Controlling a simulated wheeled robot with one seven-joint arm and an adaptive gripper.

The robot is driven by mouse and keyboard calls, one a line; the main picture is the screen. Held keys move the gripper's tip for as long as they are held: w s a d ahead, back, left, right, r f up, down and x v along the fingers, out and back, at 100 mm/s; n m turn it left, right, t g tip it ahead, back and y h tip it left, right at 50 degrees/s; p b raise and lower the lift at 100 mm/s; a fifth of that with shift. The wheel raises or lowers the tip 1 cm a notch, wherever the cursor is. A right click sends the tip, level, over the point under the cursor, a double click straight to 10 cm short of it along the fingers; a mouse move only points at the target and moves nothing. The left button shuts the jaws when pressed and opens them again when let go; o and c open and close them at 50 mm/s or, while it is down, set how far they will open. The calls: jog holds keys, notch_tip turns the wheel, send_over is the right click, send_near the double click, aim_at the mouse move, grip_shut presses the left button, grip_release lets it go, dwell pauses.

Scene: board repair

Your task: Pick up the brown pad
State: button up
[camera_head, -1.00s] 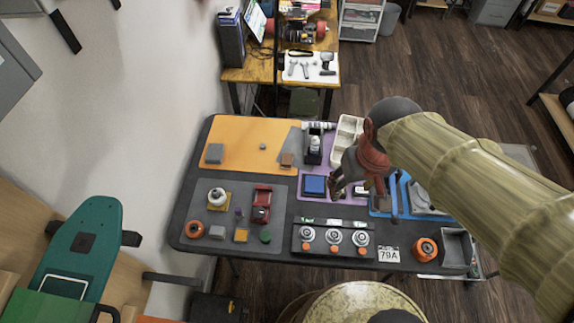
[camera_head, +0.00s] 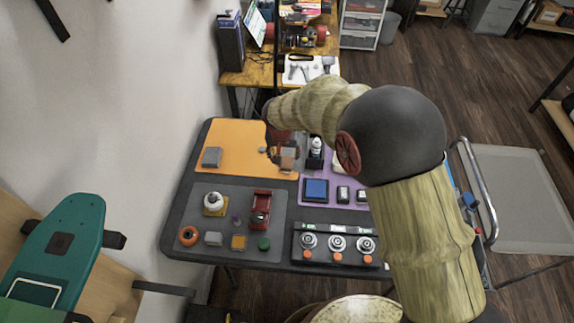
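The brown pad (camera_head: 288,155) shows at the right part of the orange mat (camera_head: 233,135), near the mat's right edge. It looks like a small brown block, partly covered by my gripper. My gripper (camera_head: 276,157) is over the right part of the orange mat, pointing down, right beside or above the brown pad. I cannot tell whether it touches the pad. Its fingertips are small and dark, so I cannot tell whether they are open or shut.
A grey block (camera_head: 212,157) and a small grey piece (camera_head: 263,150) lie on the orange mat. A white-capped bottle (camera_head: 316,147) stands just right of the gripper. A blue pad (camera_head: 316,189) lies on the purple mat. My arm hides the table's right side.

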aim_at(287, 162)
jog(key=b+x, duration=0.1)
jog(key=x, duration=0.1)
jog(key=b+x, duration=0.1)
jog(key=x, duration=0.2)
jog(key=b+x, duration=0.1)
jog(key=x, duration=0.1)
jog(key=shift+w+d+f, duration=0.1)
jog(key=shift+d+f, duration=0.2)
jog(key=shift+f, duration=0.1)
jog(key=shift+r, duration=0.1)
jog(key=c, duration=0.3)
jog(key=c, duration=0.8)
